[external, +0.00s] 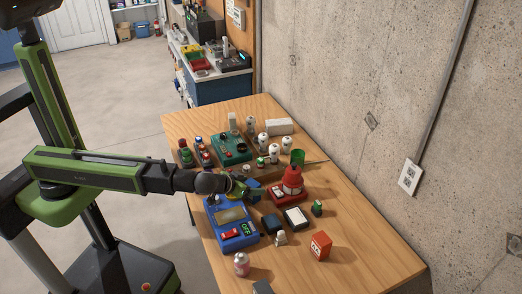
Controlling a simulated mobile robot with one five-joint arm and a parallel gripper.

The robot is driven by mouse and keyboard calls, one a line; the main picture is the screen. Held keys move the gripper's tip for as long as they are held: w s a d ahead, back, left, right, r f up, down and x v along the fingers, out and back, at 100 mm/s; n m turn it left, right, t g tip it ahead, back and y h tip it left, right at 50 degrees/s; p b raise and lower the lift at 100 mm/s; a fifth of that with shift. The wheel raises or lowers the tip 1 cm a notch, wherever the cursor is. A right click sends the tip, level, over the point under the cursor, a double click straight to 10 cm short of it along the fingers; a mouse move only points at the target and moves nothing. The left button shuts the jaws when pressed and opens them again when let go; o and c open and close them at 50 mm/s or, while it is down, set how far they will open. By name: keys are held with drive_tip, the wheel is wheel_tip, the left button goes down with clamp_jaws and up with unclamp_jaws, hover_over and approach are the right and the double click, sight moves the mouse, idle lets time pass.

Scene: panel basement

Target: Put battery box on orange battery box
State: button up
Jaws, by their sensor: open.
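A small orange-red box (320,245) with a pale mark on its front stands near the table's front right; it looks like the orange battery box. A small dark blue box (271,223) and a black box with a white top (296,217) lie left of it; I cannot tell which, if either, is the other battery box. My gripper (248,191) is open over the middle of the table, behind the blue OFF-switch device and left of the red device. Its fingers are small and partly merge with objects behind them. I see nothing held in it.
The wooden table (355,262) is crowded: a blue device (231,222) with an OFF switch, a red device (288,187), a green panel (231,147), several white bottles, a pink can (241,264). A concrete wall (370,110) borders the right.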

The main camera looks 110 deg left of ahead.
drive_tip(key=shift+w+a+f, duration=0.2)
drive_tip(key=shift+a+f, duration=0.25)
drive_tip(key=shift+f, duration=0.05)
drive_tip(key=shift+r, duration=0.15)
clamp_jaws()
